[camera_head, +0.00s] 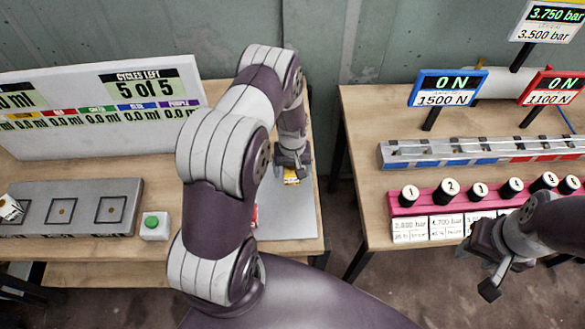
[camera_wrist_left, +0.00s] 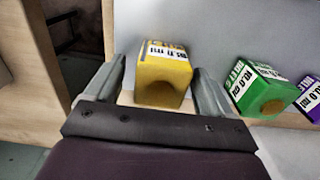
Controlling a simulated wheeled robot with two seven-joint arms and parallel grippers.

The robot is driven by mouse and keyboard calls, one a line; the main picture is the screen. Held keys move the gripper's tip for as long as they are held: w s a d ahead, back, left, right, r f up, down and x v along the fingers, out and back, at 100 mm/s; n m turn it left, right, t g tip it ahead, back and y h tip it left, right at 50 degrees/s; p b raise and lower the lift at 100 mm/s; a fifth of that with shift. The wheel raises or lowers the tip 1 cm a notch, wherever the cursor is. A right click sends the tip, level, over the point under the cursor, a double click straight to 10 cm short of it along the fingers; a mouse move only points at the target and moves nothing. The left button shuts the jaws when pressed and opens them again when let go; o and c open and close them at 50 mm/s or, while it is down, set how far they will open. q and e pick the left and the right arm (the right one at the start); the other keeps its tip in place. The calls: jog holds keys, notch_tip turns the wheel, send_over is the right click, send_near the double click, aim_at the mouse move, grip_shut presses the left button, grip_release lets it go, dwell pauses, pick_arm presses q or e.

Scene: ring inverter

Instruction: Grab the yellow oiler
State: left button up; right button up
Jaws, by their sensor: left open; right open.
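The yellow oiler (camera_wrist_left: 163,78) is a yellow block with a white label and a round darker spot on its face. In the left wrist view it sits between the two open fingers of my left gripper (camera_wrist_left: 165,90), with no clear grip on it. In the head view only a small yellow part of the oiler (camera_head: 291,178) shows below my left gripper (camera_head: 291,165), over the grey mat. My right gripper (camera_head: 480,265) is open and empty in front of the right table.
A green oiler (camera_wrist_left: 258,88) and a purple oiler (camera_wrist_left: 311,98) stand to the right of the yellow one. The grey mat (camera_head: 295,215) has bare room. A green button (camera_head: 152,222) and a grey tray (camera_head: 85,205) are on the left table. A pink rack (camera_head: 435,200) stands on the right table.

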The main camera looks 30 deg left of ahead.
pick_arm(q)
jog(key=shift+d+f, duration=0.1)
jog(key=shift+f, duration=0.5)
jog(key=c, duration=1.1)
